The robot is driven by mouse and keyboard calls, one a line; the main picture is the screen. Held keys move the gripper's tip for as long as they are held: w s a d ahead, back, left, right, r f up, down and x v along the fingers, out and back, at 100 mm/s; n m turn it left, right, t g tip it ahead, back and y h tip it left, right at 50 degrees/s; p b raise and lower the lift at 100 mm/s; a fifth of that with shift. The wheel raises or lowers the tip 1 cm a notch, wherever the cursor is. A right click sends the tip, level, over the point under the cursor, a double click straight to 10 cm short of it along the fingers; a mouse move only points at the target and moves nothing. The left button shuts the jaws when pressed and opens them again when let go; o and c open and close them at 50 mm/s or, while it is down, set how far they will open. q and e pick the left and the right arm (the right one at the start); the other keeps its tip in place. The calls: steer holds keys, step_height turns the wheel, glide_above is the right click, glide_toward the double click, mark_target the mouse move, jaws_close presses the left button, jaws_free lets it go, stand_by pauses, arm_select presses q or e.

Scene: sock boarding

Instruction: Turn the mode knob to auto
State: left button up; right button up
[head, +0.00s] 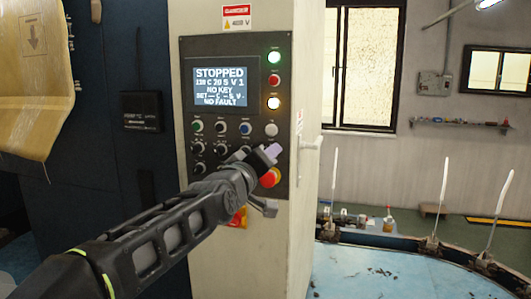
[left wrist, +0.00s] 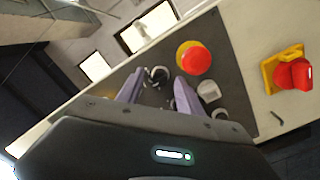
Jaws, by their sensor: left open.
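The control panel (head: 236,80) on the cream cabinet carries rows of small black knobs (head: 197,148) and buttons. Their labels are too small to read, so I cannot tell which one is the mode knob. My left gripper (head: 268,152) is in front of the panel's lower right, just above the red emergency stop (head: 270,177), and hides some controls. In the left wrist view its two pale fingers are apart, with a black knob (left wrist: 159,75) showing between their tips. I cannot tell whether they touch it. My right gripper is in neither view.
The screen (head: 220,87) reads STOPPED, NO KEY and NO FAULT. The emergency stop (left wrist: 194,58) and a white button (left wrist: 208,92) are close beside the fingers. A red and yellow switch (left wrist: 290,75) is further off.

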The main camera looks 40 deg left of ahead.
arm_select(q)
steer(key=shift+c, duration=0.5)
jaws_close()
